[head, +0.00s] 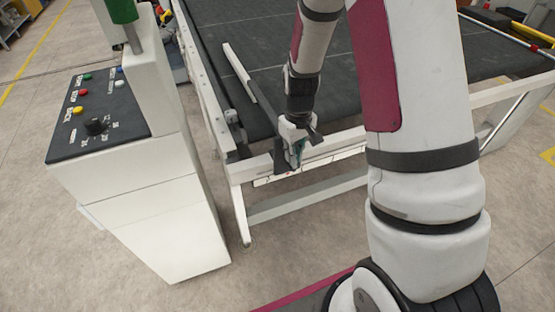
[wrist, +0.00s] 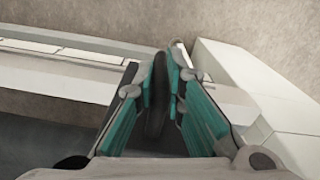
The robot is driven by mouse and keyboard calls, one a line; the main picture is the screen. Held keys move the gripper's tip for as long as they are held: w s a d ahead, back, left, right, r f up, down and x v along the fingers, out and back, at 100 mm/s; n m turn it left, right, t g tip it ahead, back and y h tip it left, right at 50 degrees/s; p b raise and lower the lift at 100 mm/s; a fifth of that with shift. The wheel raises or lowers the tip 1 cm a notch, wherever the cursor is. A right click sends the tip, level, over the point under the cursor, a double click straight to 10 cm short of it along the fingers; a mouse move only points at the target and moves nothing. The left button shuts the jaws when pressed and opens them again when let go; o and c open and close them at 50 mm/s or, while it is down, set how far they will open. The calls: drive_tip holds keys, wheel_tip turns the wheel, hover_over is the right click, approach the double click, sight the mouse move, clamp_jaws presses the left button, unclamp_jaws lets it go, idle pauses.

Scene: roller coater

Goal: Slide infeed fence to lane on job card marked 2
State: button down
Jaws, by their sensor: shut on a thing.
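The infeed fence (head: 238,62) is a long thin bar, pale at its far end and dark nearer me. It lies over the left part of the black conveyor belt in the head view and runs toward the front edge. My gripper (head: 291,153) is at the near end of the fence, by the front rail. In the wrist view my gripper (wrist: 164,72) is shut on a dark upright piece (wrist: 156,98), which looks like the fence's near end. My arm and fingers hide part of that end. I cannot make out a job card or lane numbers.
A white control cabinet (head: 150,190) with buttons and a knob stands left of the conveyor, close to its frame. The black belt (head: 360,60) is bare right of the fence. A white front rail (head: 342,140) crosses below my gripper, with a pale strip (head: 310,163) under it.

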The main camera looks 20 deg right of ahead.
drive_tip(key=d+b, duration=0.1)
drive_tip(key=d, duration=1.7)
drive_tip(key=c, duration=1.7)
unclamp_jaws()
drive_tip(key=shift+o, duration=0.2)
drive_tip(key=shift+a, duration=0.1)
drive_tip(key=shift+s, duration=0.1)
wheel_tip(320, 180, up, 12)
drive_tip(key=shift+w, duration=0.2)
